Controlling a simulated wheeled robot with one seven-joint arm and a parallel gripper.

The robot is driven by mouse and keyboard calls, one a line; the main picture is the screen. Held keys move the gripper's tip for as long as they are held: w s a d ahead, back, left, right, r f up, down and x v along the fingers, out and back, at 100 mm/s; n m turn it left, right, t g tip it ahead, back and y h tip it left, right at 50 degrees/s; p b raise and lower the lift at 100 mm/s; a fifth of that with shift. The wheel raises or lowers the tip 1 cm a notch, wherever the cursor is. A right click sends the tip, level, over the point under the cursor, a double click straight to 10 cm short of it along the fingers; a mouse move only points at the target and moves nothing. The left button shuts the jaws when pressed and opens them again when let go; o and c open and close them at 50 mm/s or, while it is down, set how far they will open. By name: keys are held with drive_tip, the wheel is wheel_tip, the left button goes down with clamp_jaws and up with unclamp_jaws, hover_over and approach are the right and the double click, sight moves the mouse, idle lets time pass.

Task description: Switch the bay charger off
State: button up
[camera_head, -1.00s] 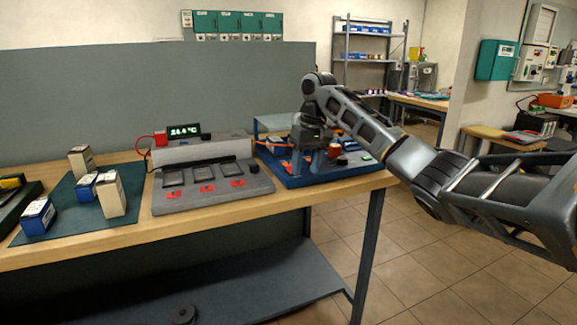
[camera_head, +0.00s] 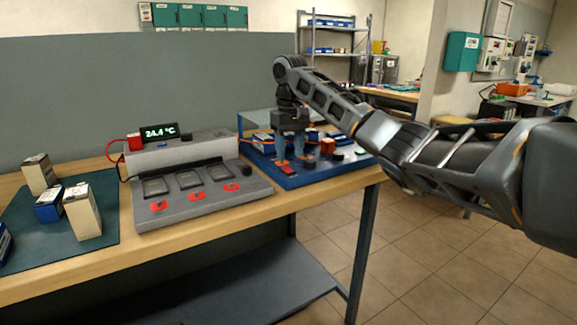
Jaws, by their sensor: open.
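A grey unit (camera_head: 205,203) with three framed bays, red parts along its front and a lit display (camera_head: 159,132) reading 24.4 °C stands mid-table. Right of it is a blue board (camera_head: 312,180) with several small controls, among them a red one (camera_head: 287,170), a black round one and a green one. I cannot tell from the picture which control is the bay charger's switch. My gripper (camera_head: 291,158) is open, pointing down over the blue board. Its fingers hide part of the board, and I cannot tell whether they touch any control.
Several blue and cream boxes (camera_head: 83,211) stand on a dark green mat (camera_head: 105,235) at the left. A grey partition (camera_head: 100,85) rises behind the table. The table's front edge (camera_head: 180,230) is bare. Tiled floor (camera_head: 430,270) is free at the right.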

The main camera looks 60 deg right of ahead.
sight(290, 171)
wheel_tip(290, 171, down, 4)
drive_tip(key=shift+f, duration=0.2)
clamp_jaws()
idle(0.4)
